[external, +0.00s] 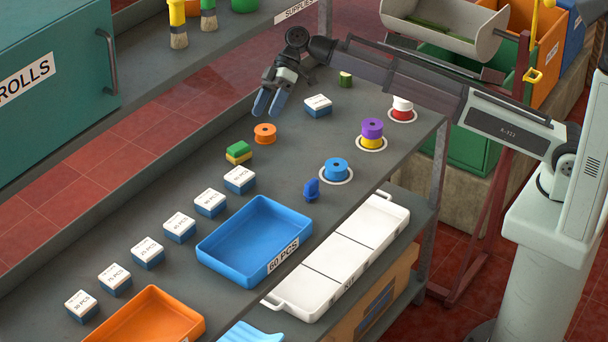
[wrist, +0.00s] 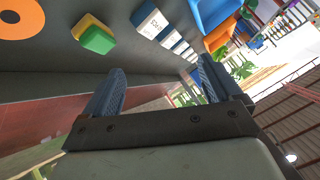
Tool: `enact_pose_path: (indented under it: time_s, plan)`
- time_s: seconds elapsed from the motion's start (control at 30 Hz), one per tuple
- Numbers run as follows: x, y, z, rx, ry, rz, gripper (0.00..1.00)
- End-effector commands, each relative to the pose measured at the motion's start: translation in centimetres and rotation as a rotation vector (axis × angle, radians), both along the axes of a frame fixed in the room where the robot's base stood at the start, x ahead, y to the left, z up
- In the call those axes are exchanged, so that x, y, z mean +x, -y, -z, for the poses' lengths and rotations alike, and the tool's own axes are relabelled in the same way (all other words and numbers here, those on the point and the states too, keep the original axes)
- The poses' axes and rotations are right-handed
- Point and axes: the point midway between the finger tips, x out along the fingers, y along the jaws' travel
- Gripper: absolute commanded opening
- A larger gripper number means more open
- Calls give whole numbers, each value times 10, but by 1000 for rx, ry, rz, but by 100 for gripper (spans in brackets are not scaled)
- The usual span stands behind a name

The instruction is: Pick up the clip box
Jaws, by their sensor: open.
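Several alike small boxes with white tops and blue lower sides stand on the grey bench; I cannot tell which is the clip box. One box (external: 318,105) stands apart at the back, just right of my gripper (external: 268,104). The others run in a diagonal row from a box (external: 239,180) down to a box (external: 81,305) at the front left. My gripper is open and empty, its fingers pointing down near the bench's far edge, touching no box. In the wrist view, part of the row (wrist: 151,21) shows beyond the open fingers (wrist: 160,80).
An orange spool (external: 265,133) and a green-yellow block (external: 238,152) stand between my gripper and the row. Purple-yellow (external: 372,130), blue (external: 336,170) and red-white (external: 402,108) spools stand right. Blue (external: 212,250) and orange (external: 120,312) trays lie in front.

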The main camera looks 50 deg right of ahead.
Motion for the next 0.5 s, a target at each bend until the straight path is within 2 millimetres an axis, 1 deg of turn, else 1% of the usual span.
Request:
enact_pose_path:
  time_s: [0.03, 0.07, 0.1, 0.13, 0.17, 0.2, 0.27, 0.3, 0.4, 0.5]
  plan:
    - [5, 37, 1, -43, 50, 2, 92]
    - [8, 56, 3, -72, 78, -3, 92]
    - [12, 81, 4, -110, 114, -8, 92]
    - [15, 101, 5, -140, 139, -12, 92]
    - [16, 120, 6, -170, 163, -19, 92]
    - [18, 145, 7, -209, 193, -25, 92]
    - [20, 181, 8, -268, 229, -38, 92]
    - [20, 204, 9, -305, 249, -45, 92]
    - [19, 252, 9, -384, 287, -64, 92]
    - [16, 286, 9, -442, 307, -81, 92]
